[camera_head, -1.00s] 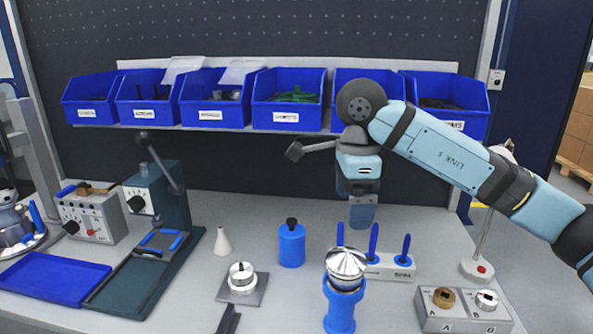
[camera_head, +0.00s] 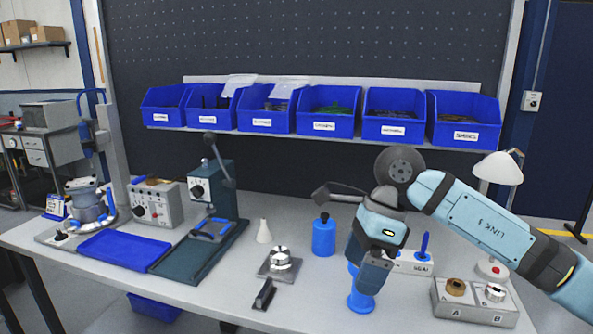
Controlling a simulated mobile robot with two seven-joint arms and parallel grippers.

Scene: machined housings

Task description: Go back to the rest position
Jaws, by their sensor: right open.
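My right arm comes in from the right. Its gripper (camera_head: 372,274) is open and points down in front of the blue stand (camera_head: 361,300), whose foot shows below it. The gripper hides the top of this stand, so I cannot see the silver domed housing there or tell whether the fingers touch it. My left gripper is not in view.
A dark bench press (camera_head: 213,205), a blue tray (camera_head: 123,250) and a grey control box (camera_head: 156,204) stand at left. A blue bottle (camera_head: 324,237), a white cone (camera_head: 263,232) and a round metal fixture (camera_head: 280,259) stand mid-bench. An A/B block (camera_head: 474,305) and a lamp (camera_head: 497,168) are at right.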

